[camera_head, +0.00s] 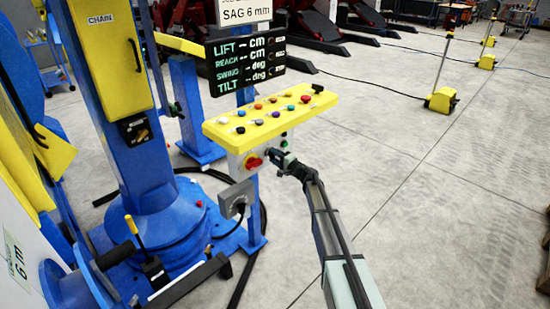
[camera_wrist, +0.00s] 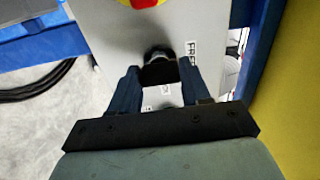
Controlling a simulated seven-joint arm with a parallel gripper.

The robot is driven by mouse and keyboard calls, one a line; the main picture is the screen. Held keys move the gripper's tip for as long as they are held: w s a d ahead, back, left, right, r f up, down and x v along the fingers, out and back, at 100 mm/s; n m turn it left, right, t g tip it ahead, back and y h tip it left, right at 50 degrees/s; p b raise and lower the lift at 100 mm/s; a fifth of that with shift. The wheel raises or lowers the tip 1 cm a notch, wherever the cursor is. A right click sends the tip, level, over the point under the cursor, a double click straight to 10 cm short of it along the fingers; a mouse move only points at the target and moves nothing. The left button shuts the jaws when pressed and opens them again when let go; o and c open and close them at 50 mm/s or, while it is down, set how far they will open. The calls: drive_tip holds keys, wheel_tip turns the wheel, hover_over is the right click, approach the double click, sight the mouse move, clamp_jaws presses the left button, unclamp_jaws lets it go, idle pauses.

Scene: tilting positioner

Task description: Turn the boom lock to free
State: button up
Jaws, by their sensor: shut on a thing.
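In the wrist view a dark knob (camera_wrist: 158,72) stands on a pale grey panel face (camera_wrist: 112,38), with a label reading "FRE…" (camera_wrist: 192,50) to its right, partly cut off by a finger. I take this knob to be the boom lock. My gripper (camera_wrist: 160,78) is shut on it, one finger on each side. Which way the knob points I cannot tell. In the head view my gripper (camera_head: 275,156) is at the box under the yellow control panel (camera_head: 225,131), just right of a red rotary switch (camera_head: 253,161), and it hides the knob.
The red switch on its yellow base (camera_wrist: 140,3) is at the top of the wrist view. The panel top carries several coloured buttons. A dark display (camera_head: 245,60) stands behind it. The blue positioner column (camera_head: 140,170) is at left. Open floor lies to the right.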

drive_tip(key=o, duration=1.1)
drive_tip(key=shift+c, duration=0.2)
drive_tip(key=shift+s, duration=0.1)
drive_tip(key=v, duration=1.3)
drive_tip(key=shift+s+d, duration=0.2)
drive_tip(key=shift+d, duration=0.1)
